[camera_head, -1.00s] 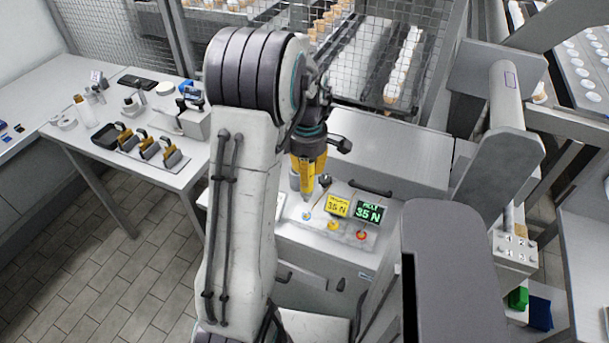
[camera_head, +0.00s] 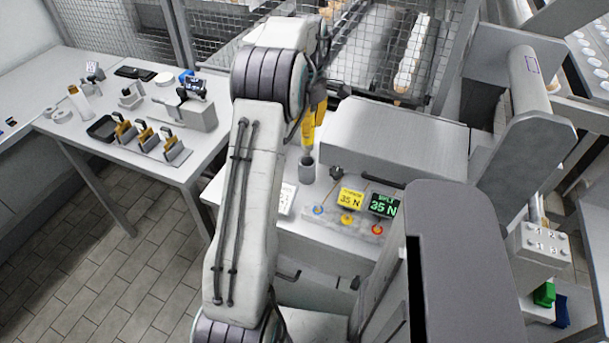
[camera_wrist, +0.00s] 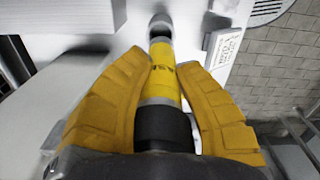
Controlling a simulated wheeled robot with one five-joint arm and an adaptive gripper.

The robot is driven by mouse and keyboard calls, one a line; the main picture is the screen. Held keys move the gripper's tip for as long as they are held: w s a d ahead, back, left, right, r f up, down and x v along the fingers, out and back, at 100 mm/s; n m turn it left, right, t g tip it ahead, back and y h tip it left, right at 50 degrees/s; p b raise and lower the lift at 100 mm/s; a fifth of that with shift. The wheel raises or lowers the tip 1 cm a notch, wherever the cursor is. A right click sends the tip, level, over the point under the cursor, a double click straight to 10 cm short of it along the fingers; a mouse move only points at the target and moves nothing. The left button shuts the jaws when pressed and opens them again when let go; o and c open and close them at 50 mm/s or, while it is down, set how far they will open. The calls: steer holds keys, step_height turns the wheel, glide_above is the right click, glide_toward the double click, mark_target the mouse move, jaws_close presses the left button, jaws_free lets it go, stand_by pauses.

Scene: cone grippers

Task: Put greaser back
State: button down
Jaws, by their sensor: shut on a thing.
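The greaser is a yellow cylinder with a black band and a grey end; in the wrist view the greaser (camera_wrist: 165,85) lies between the two yellow fingers of my gripper (camera_wrist: 168,64). My gripper is shut on it. In the head view the greaser (camera_head: 308,134) points down, nearly upright, and my arm hides part of it and the gripper. A grey cup-like holder (camera_head: 306,171) stands on the white bench directly below its lower end. It also shows at the top of the wrist view (camera_wrist: 160,20). I cannot tell whether the tip is inside the holder.
A button panel (camera_head: 335,222) with a yellow and a green "35 N" display lies to the right of the holder. A white label card (camera_head: 285,200) is in front of it. A large grey box (camera_head: 400,137) stands behind. A side table (camera_head: 85,120) with tools is at left.

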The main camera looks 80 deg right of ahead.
mark_target(307, 152)
step_height(307, 152, down, 5)
steer(key=shift+d+f+p, duration=0.1)
steer(key=shift+p, duration=1.1)
steer(key=shift+f, duration=2.3)
steer(key=shift+f, duration=0.15)
steer(key=c, duration=1)
jaws_free()
steer(key=shift+c, duration=0.2)
